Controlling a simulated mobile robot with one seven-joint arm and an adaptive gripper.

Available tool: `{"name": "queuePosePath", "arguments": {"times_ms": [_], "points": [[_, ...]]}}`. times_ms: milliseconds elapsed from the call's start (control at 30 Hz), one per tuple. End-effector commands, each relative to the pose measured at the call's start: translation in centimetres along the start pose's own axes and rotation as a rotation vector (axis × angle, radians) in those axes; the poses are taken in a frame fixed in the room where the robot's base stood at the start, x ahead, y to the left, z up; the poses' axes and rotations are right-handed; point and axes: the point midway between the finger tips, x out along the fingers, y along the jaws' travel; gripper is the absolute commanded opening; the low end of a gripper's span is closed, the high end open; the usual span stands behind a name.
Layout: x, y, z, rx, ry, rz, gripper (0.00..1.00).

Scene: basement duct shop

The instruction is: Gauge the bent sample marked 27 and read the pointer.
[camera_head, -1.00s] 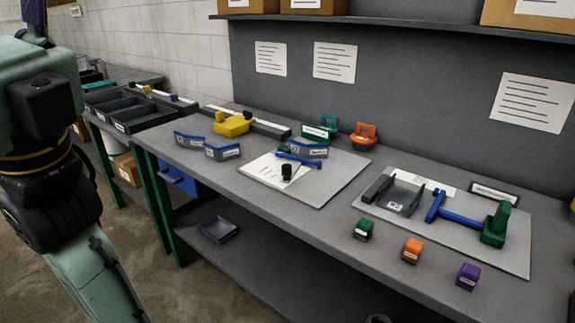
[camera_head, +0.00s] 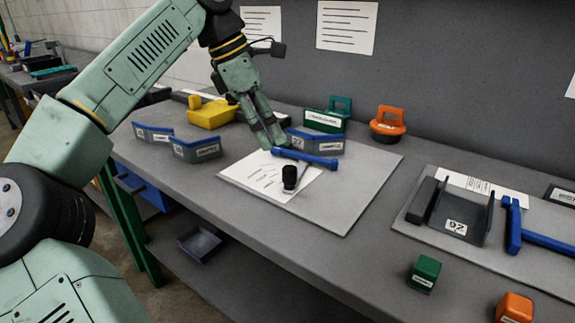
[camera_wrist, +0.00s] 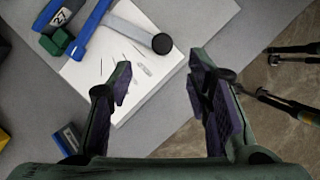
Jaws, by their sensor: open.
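The bent sample marked 27 (camera_head: 322,144) is a blue-grey angled piece behind the blue bar of the gauge (camera_head: 305,159) on the grey board. Its 27 label (camera_wrist: 58,17) shows at the wrist view's upper left, beside the blue bar (camera_wrist: 87,28). The gauge's pale pointer arm (camera_wrist: 130,24) ends in a black knob (camera_wrist: 162,43), over a white marked sheet (camera_wrist: 110,68). The knob (camera_head: 290,179) stands over the sheet in the head view. The pointer reading is too small to tell. My gripper (camera_head: 271,142) is open and empty, close to the gauge; its spread fingers (camera_wrist: 160,78) frame the sheet's edge.
Two other bent samples (camera_head: 152,133) (camera_head: 195,150) stand left of the board. A yellow tool (camera_head: 212,114), a green holder (camera_head: 328,118) and an orange one (camera_head: 388,122) stand behind. Green (camera_head: 425,272) and orange (camera_head: 515,307) blocks sit near the front edge.

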Motion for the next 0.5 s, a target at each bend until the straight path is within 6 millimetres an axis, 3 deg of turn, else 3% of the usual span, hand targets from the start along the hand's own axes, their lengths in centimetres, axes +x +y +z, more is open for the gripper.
{"name": "queuePosePath", "arguments": {"times_ms": [500], "points": [[8.6,-0.1,0.1,0.001,-0.004,-0.004,0.45]]}}
